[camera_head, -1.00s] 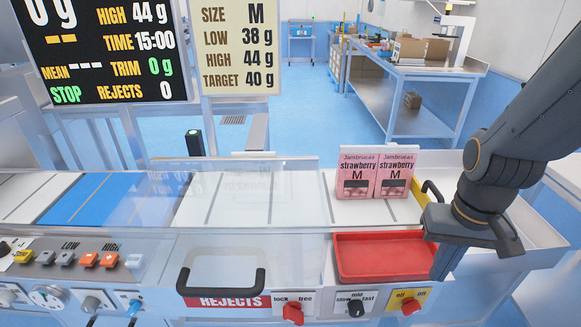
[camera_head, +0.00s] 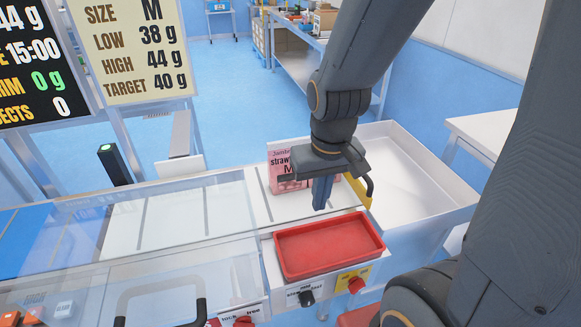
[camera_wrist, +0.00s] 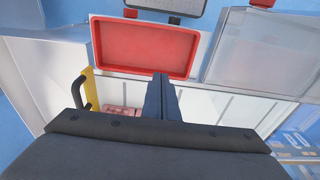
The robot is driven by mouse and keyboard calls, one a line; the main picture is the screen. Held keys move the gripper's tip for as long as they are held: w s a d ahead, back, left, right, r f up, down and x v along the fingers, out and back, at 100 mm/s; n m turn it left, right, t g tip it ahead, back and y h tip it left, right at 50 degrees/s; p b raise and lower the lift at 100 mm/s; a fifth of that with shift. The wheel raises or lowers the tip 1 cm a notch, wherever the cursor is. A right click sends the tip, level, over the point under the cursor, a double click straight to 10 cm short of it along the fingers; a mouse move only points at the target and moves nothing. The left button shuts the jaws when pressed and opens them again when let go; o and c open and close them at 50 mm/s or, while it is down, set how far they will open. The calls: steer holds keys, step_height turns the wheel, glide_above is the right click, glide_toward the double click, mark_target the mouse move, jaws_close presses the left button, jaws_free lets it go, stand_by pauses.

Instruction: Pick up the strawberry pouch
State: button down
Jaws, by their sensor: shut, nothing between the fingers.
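A pink strawberry pouch (camera_head: 284,178), marked "M", stands upright at the right end of the white conveyor (camera_head: 225,212). My gripper and wrist hide its right part and whatever stands beside it. My gripper (camera_head: 320,200) points down in front of the pouch, on the near side, with its fingers together and empty.
The empty red tray (camera_head: 328,246) sits in front of the belt end. A yellow plate with a dark handle (camera_head: 358,188) is close to the right of my gripper. An empty white bin (camera_head: 415,185) lies beyond it. A clear cover (camera_head: 150,235) spans the belt at left.

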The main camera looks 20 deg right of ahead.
mark_target(298, 141)
steer(key=c, duration=2.5)
jaws_free()
